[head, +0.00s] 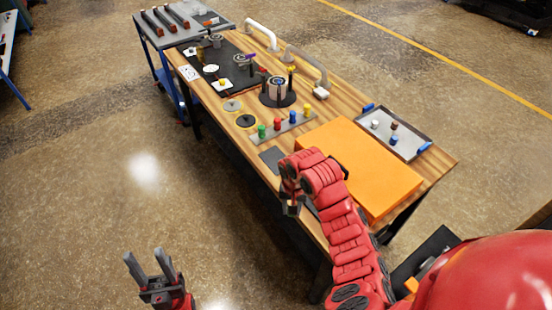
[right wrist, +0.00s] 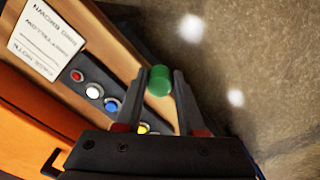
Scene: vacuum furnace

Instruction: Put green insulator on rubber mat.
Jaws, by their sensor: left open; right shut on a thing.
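In the right wrist view a green insulator (right wrist: 159,81), a short cylinder, sits between the fingertips of my right gripper (right wrist: 160,90), which is shut on it. In the head view my right gripper (head: 292,207) is at the table's near edge, and the insulator cannot be made out there. Another green cylinder (head: 262,131) stands on the grey strip. A flat black mat (head: 236,80) lies at the far end, and a small dark grey sheet (head: 271,157) lies nearer my right arm. I cannot tell which is the rubber mat. My left gripper (head: 148,265) is open and empty, off the table.
A grey strip (head: 282,133) holds red, blue and yellow pieces. A large orange slab (head: 360,165) lies right of my right arm. A tray (head: 405,140) with small parts is beyond it. A round black stand (head: 278,97) is mid-table. Floor at left is clear.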

